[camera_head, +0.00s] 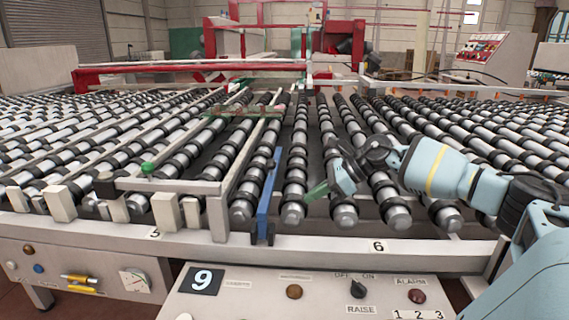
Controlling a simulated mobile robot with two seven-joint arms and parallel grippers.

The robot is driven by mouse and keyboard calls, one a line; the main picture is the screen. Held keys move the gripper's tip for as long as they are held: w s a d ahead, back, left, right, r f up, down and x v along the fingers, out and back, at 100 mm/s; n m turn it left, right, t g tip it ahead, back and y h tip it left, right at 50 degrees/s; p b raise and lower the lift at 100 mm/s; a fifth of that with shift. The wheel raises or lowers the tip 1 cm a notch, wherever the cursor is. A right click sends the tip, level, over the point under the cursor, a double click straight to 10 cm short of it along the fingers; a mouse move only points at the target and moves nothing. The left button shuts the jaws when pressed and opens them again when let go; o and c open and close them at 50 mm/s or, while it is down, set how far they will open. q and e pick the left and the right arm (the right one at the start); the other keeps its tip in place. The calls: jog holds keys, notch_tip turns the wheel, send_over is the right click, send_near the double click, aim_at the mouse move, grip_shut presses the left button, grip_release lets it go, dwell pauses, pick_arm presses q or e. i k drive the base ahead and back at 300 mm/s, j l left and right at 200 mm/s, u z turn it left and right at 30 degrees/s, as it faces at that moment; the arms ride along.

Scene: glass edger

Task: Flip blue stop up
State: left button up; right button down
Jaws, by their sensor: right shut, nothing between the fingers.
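The blue stop (268,197) is a narrow blue bar at the front edge of the roller table, between two rows of rollers, left of the "6" label. A dark bracket is at its lower end. From this view I cannot tell for sure whether it lies down or stands raised. My right gripper (312,193) reaches in from the right over the rollers, with green fingers pointing down and left. It is shut and empty, to the right of the stop and apart from it in the picture. My left gripper is not in view.
Black-ringed rollers (390,205) fill the table on both sides. A metal rail with a green knob (148,169) stands to the left. In front is a control panel (240,304) with knobs. A red frame (190,67) crosses the back.

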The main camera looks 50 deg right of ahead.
aim_at(273, 165)
jog(key=i+l, duration=0.2)
jog(key=l, duration=0.15)
jog(key=i+l, duration=0.2)
jog(key=l, duration=0.15)
jog(key=i+l, duration=0.25)
